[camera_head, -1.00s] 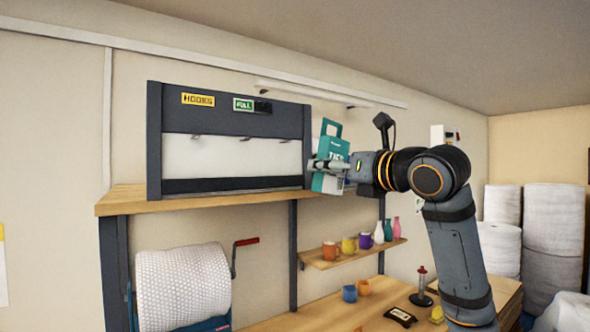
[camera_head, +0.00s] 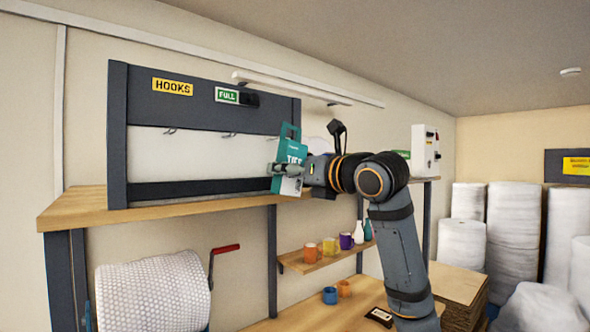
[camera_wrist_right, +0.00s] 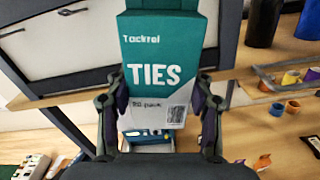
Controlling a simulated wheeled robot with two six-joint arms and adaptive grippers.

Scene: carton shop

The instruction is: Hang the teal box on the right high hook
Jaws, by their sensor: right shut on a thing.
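The teal box (camera_head: 291,155), with a handle loop at its top and "TIES" on its front, is held up at the right end of the hook rack (camera_head: 118,130). My right gripper (camera_head: 286,169) is shut on its lower part. In the right wrist view the teal box (camera_wrist_right: 160,65) stands between the two fingers of the right gripper (camera_wrist_right: 162,112). Small hooks show on the rack's white panel, a left one (camera_head: 170,130) and a middle one (camera_head: 229,135); the right hook is hidden or too small to tell behind the box. My left gripper is not in view.
The rack stands on a wooden shelf (camera_head: 75,212). Below are a bubble-wrap roll (camera_head: 150,295) with a red-handled crank (camera_head: 226,249) and a small shelf (camera_head: 300,264) with mugs and vases. A light bar (camera_head: 300,88) runs above the rack.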

